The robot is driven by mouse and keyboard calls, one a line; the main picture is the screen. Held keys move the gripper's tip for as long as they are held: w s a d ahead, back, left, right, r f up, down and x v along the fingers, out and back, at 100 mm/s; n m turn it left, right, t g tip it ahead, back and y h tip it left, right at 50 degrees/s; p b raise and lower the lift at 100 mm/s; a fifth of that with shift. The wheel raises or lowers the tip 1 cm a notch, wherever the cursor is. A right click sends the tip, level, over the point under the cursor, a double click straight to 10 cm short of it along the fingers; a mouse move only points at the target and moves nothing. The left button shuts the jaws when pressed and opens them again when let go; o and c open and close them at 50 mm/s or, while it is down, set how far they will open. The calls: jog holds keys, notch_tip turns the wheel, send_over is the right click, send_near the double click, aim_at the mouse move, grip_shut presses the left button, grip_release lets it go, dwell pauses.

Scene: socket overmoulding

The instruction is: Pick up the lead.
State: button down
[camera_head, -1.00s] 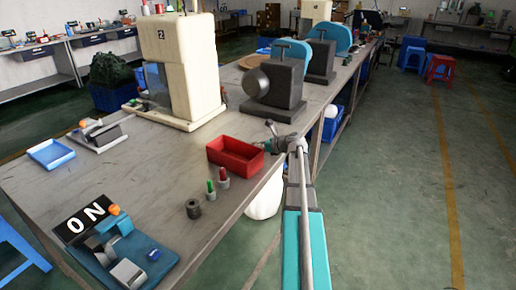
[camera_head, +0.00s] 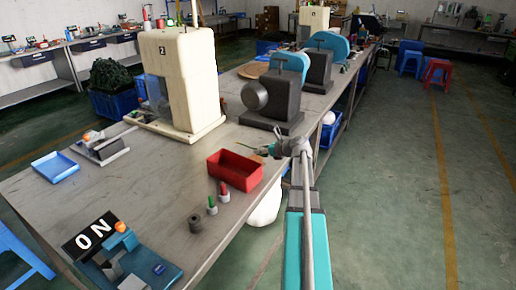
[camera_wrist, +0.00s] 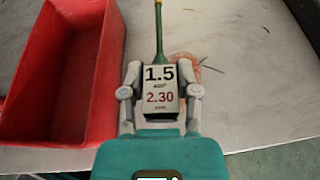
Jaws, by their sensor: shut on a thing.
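The green lead (camera_wrist: 158,28) runs up from between my gripper's fingers in the wrist view, over the grey bench. A white tag reading 1.5 and 2.30 (camera_wrist: 160,88) sits between the fingers, in front of part of the lead. My gripper (camera_wrist: 161,95) is shut on the lead; the exact contact is partly hidden behind the tag. In the head view my gripper (camera_head: 287,148) is at the bench's right edge, just right of the red bin. The lead is too small there to make out clearly.
The red bin (camera_wrist: 103,100) is close on the left of my gripper. Green and red capped pieces (camera_head: 212,207) and a dark cylinder (camera_head: 195,223) stand in front of it. A dark machine (camera_head: 275,120) stands behind.

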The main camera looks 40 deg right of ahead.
jog(key=s+r+p, duration=0.1)
jog(key=r, duration=0.1)
jog(key=s+r+p, duration=0.1)
jog(key=s, duration=0.1)
jog(key=shift+a+r+p, duration=0.2)
jog(key=shift+r+p, duration=0.2)
jog(key=s+r+p, duration=0.3)
jog(key=s, duration=0.5)
jog(key=shift+s, duration=0.15)
jog(key=shift+a, duration=0.1)
jog(key=shift+r, duration=0.1)
